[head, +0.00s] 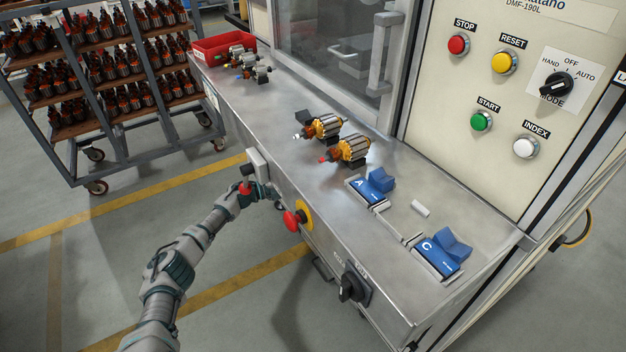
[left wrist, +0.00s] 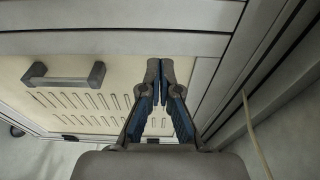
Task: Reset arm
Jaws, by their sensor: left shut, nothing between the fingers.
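My left arm comes in from the lower left in the head view. My left gripper (head: 268,194) is at the front edge of the steel bench, beside a small grey box (head: 257,162) with a dark fitting. A red part shows at my wrist; I cannot tell what it belongs to. In the left wrist view the left gripper (left wrist: 158,92) is shut, its blue-padded fingers together and empty, in front of a pale vented panel (left wrist: 90,100) with a grey handle (left wrist: 64,77). My right gripper is not in view.
A red emergency stop (head: 293,220) and a black rotary switch (head: 354,283) stick out of the bench front. Armatures (head: 347,150) and blue holders (head: 440,256) are on the bench top (head: 290,165). A wheeled rack (head: 75,150) stands at the left; the floor before the bench is clear.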

